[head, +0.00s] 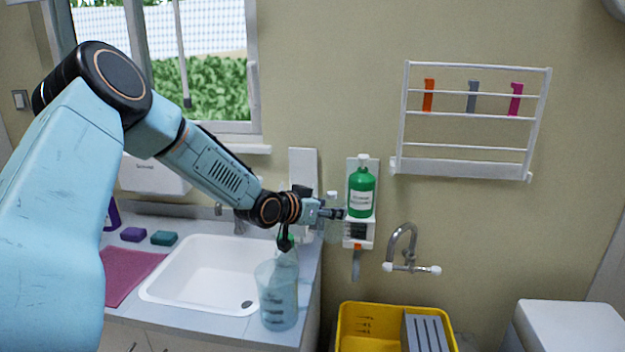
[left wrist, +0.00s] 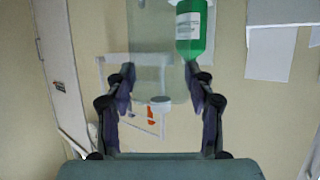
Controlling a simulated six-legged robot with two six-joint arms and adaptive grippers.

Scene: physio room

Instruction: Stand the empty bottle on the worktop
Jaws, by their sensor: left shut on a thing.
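The empty bottle (head: 333,232) is clear and see-through, and shows faintly in the head view. My left gripper (head: 333,213) is shut on it, just left of the green bottle on the wall. The bottle looks upright and is held near the worktop's right edge, in the air. In the left wrist view the clear bottle (left wrist: 160,55) spans between the two fingers (left wrist: 160,90). The worktop (head: 312,262) is grey and holds the sink. My right gripper is in neither view.
A translucent jug (head: 278,298) stands at the worktop's front right corner. The white sink (head: 205,285) fills the middle. A green bottle (head: 361,192) sits in a wall holder, close right of the gripper. A tap (head: 402,250) and yellow bucket (head: 365,312) are further right.

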